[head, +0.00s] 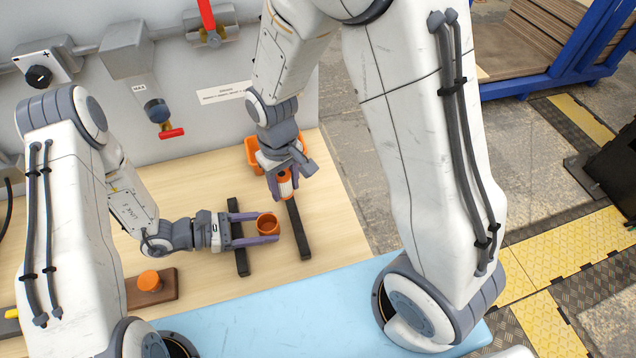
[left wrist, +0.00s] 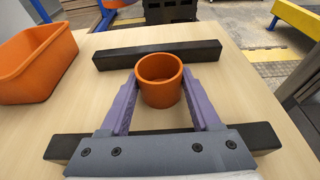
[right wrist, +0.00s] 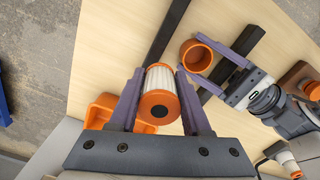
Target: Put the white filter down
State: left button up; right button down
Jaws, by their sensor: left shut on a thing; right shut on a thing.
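The white filter (right wrist: 158,82) is a pleated white cylinder with orange end caps; it also shows in the head view (head: 286,185). My right gripper (head: 284,174) is shut on it, one finger along each side, above the wooden table near a black bar. My left gripper (head: 267,228) is shut on an open, empty orange cup (left wrist: 160,92), which is upright between its purple fingers. The cup also shows in the right wrist view (right wrist: 196,56), close beside the filter. I cannot tell how far the filter is above the table.
Two black bars, one left (head: 239,248) and one right (head: 299,232), lie on the table (head: 200,180). An orange bin (left wrist: 38,62) stands behind my right gripper. An orange cap (head: 149,281) sits on a brown block (head: 166,291) at front left. A grey panel (head: 215,120) closes the back.

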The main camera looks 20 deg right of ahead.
jog(key=n, duration=0.2)
send_near(266, 215)
notch_tip(266, 215, up, 3)
jog(key=s, duration=0.3)
jog(key=shift+w+d+f, duration=0.1)
jog(key=shift+f, duration=4.2)
jog(key=shift+c, duration=1.4)
grip_release()
notch_tip(266, 215, up, 7)
